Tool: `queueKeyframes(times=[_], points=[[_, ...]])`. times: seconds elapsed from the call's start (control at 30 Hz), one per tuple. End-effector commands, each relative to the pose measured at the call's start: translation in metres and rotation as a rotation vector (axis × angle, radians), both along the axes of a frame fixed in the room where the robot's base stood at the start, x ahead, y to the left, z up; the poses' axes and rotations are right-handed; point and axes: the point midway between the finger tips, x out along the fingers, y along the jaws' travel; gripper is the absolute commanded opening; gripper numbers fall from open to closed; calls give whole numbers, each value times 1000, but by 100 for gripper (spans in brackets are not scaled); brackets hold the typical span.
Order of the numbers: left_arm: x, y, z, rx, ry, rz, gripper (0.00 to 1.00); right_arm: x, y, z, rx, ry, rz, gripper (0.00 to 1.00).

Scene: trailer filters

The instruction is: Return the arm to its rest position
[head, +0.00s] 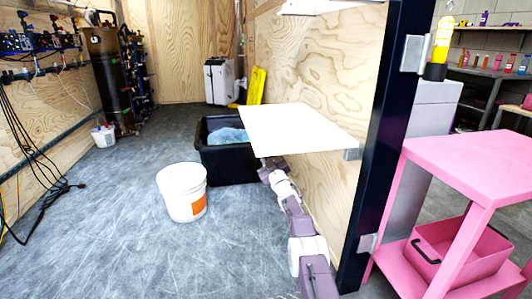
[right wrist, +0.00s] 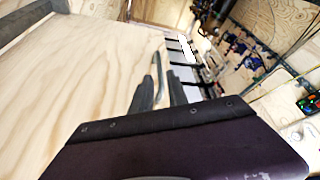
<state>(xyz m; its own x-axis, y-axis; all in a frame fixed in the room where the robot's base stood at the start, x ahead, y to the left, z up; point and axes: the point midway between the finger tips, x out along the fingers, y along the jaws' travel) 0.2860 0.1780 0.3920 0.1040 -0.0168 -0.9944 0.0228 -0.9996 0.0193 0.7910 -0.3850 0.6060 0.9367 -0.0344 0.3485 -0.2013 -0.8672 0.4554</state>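My right arm (head: 292,215) rises from the bottom of the head view along the plywood wall, its far end partly hidden under a pale flat shelf board (head: 300,123). My right gripper (right wrist: 160,88) shows in the right wrist view as two dark fingers with a gap between them. A thin grey strip shows in and beyond the gap; I cannot tell what it is. I see nothing clearly held. The plywood surface (right wrist: 85,75) lies close on the left of the fingers. My left gripper is in neither view.
A black bin (head: 225,168) with bluish contents stands beyond the arm. A white bucket (head: 182,192) stands on open grey floor. A dark post (head: 385,130) and a pink cart (head: 475,165) are on the right. Cables (head: 30,170) hang at the left wall.

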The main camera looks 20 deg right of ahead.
Motion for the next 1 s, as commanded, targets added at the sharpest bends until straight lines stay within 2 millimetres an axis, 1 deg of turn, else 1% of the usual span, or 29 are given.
queueKeyframes(times=[0.27,0.37,0.47,0.5,0.57,0.67,0.7,0.77,0.8,0.87,0.9,0.97,1.0], points=[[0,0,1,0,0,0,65,0,0,1,0,0,0,20],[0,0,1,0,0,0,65,3,3,0,22,36,-4,20],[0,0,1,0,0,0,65,9,14,-9,96,162,-21,20],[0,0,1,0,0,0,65,7,22,-16,136,240,-30,20],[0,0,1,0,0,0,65,-3,38,-31,200,370,-48,20],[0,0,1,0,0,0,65,-42,68,-62,295,594,-78,20],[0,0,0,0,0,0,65,-65,82,-76,328,687,-88,20],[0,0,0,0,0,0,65,-107,102,-97,375,828,-107,20],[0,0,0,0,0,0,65,-140,116,-111,402,922,-120,20],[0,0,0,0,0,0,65,-190,134,-130,436,1050,-138,20],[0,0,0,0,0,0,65,-222,144,-141,453,1125,-149,20],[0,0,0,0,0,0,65,-266,157,-154,474,1224,-165,20],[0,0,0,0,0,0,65,-293,163,-162,485,1282,-175,20]])
